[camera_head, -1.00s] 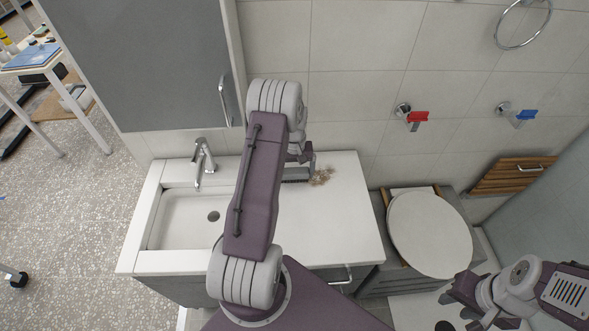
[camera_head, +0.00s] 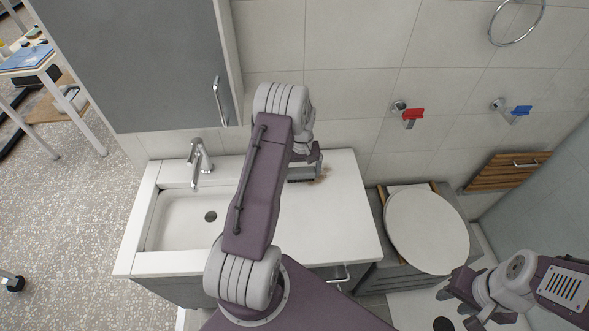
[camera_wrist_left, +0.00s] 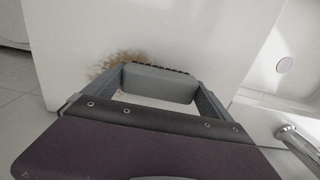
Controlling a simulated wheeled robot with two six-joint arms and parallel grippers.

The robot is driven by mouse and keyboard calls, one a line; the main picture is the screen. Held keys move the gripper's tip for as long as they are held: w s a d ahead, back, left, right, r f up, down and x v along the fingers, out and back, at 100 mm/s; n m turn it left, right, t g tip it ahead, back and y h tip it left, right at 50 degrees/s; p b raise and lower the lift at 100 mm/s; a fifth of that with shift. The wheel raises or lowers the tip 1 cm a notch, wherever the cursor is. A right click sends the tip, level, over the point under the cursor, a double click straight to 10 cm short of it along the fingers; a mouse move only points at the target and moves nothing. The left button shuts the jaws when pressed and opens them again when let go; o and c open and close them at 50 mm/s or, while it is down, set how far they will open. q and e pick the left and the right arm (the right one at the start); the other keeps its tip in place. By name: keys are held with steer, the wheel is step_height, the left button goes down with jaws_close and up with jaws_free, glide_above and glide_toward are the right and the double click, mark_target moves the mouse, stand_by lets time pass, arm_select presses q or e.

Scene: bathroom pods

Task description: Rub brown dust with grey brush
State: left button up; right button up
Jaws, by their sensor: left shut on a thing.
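Brown dust (camera_head: 324,173) lies in a small patch on the white counter, right of the sink and near the back wall. The grey brush (camera_head: 301,180) is at the left edge of the dust and partly covers it. My left gripper (camera_head: 313,160) is shut on the brush, its bristles at the counter surface. In the left wrist view the grey brush block (camera_wrist_left: 158,83) sits between the two fingers, with the dust (camera_wrist_left: 115,63) spreading beyond it to the upper left. My right gripper (camera_head: 463,302) is empty and appears open, low at the right, away from the counter.
A sink basin (camera_head: 178,222) with a faucet (camera_head: 199,160) is left of my left arm. A grey cabinet (camera_head: 150,60) hangs above. A toilet (camera_head: 427,232) stands right of the counter. The counter's front right is clear.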

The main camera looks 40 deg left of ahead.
mark_target(314, 170)
arm_select(q)
steer(key=shift+w+d+f, duration=0.15)
steer(key=shift+w+d, duration=0.95)
steer(key=shift+d, duration=0.2)
steer(key=shift+w+d, duration=0.35)
steer(key=shift+d, duration=0.1)
steer(key=shift+w+d, duration=0.7)
steer(key=shift+d, duration=0.2)
steer(key=shift+w+d, duration=1.15)
steer(key=shift+d, duration=0.1)
steer(key=shift+w+d, duration=0.85)
steer(key=shift+d, duration=0.15)
steer(key=shift+w+d, duration=0.15)
steer(key=shift+d, duration=0.15)
steer(key=shift+w+a, duration=0.6)
steer(key=shift+w, duration=0.05)
steer(key=shift+s+a+r, duration=0.2)
steer(key=shift+s+a, duration=0.55)
steer(key=shift+a, duration=0.1)
steer(key=shift+s+a+f+p, duration=0.2)
steer(key=shift+s+a+p, duration=0.35)
steer(key=shift+s+a, duration=1.1)
steer(key=shift+w+a, duration=0.1)
steer(key=shift+a, duration=0.05)
